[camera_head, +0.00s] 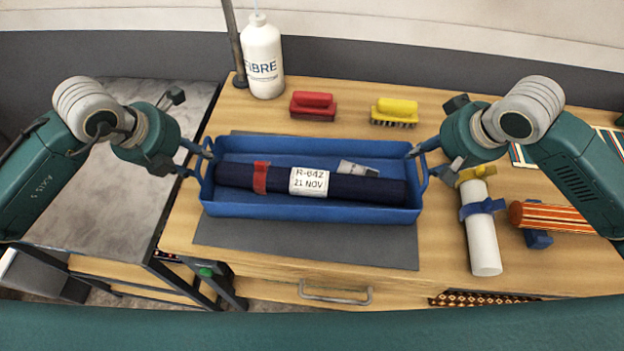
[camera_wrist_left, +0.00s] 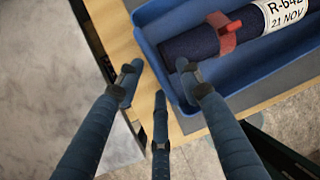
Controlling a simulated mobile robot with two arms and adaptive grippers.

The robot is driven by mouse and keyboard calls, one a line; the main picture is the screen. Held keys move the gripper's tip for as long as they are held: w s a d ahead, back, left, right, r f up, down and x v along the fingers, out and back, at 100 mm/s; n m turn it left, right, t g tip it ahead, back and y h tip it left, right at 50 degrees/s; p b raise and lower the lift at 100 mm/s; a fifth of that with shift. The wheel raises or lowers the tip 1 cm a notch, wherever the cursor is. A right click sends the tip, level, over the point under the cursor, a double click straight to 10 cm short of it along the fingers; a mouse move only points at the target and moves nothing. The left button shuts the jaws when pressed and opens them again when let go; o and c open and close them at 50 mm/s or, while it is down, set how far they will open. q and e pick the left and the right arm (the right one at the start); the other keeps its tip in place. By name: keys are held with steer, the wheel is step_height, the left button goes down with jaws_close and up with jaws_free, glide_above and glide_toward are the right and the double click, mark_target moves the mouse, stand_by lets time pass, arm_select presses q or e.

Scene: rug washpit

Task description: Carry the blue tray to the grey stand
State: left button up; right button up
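The blue tray (camera_head: 310,212) appears to rest on a dark grey mat on the wooden bench. It holds a rolled dark blue rug with a red band and a label, and a small pale tube. My left gripper (camera_head: 198,158) is at the tray's left end. In the left wrist view my left gripper (camera_wrist_left: 158,85) has its fingers spread apart around the left edge of the tray (camera_wrist_left: 158,50). My right gripper (camera_head: 424,160) is at the right end handle; its finger gap is not clear. A grey-topped stand (camera_head: 100,200) is left of the bench.
A white bottle (camera_head: 262,60), a red brush (camera_head: 313,105) and a yellow brush (camera_head: 394,112) stand behind the tray. A white roll (camera_head: 483,240) and an orange striped roll (camera_head: 560,216) lie to the right.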

arm_select(q)
steer(key=shift+w+d+f, duration=0.1)
steer(key=shift+w+f, duration=0.2)
steer(key=shift+f, duration=0.35)
arm_select(e)
steer(key=shift+w+a+f, duration=0.15)
steer(key=shift+w+f, duration=0.2)
steer(key=shift+f, duration=0.3)
arm_select(q)
steer(key=shift+s+r, duration=0.1)
jaws_close()
arm_select(e)
jaws_close()
steer(key=shift+r, duration=0.15)
